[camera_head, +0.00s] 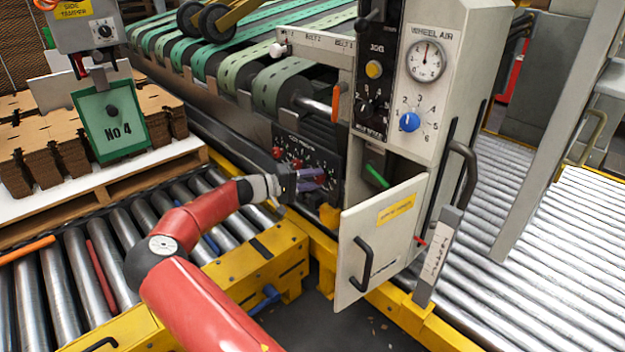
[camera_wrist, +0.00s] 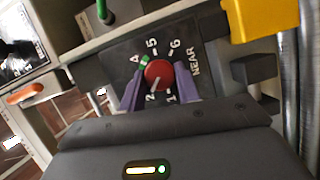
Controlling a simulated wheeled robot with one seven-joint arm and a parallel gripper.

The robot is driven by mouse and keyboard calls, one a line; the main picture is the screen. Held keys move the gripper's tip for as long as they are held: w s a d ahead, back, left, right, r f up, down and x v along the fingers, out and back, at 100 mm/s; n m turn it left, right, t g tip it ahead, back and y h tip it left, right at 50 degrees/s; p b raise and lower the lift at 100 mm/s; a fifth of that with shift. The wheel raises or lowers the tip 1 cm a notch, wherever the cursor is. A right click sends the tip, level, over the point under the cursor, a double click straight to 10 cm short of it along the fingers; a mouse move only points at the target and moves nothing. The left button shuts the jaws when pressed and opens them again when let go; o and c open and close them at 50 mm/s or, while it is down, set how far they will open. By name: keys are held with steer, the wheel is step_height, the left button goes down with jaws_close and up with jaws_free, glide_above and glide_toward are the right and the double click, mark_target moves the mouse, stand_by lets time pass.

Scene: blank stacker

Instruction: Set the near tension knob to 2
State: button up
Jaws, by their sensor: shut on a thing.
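The near tension knob is the red knob (camera_wrist: 158,75) beside the word NEAR on a black dial plate (camera_wrist: 122,62) in the wrist view. My gripper (camera_wrist: 160,85) has its purple fingers on both sides of this knob, shut on it. In the head view my gripper (camera_head: 312,180) is at the lower part of the black tension panel (camera_head: 325,148) and hides the near knob.
Other red knobs (camera_head: 278,153) sit up-left on the panel. An open cabinet door (camera_head: 378,245) stands just right of my gripper. A blue WHEEL AIR knob (camera_head: 409,122) is above it. Yellow rails (camera_head: 245,262) and rollers lie below and left.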

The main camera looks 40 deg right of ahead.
steer(key=o, duration=1)
steer(key=shift+c, duration=0.2)
steer(key=shift+a, duration=0.1)
steer(key=v, duration=0.7)
steer(key=shift+a+b, duration=0.3)
steer(key=shift+a, duration=0.05)
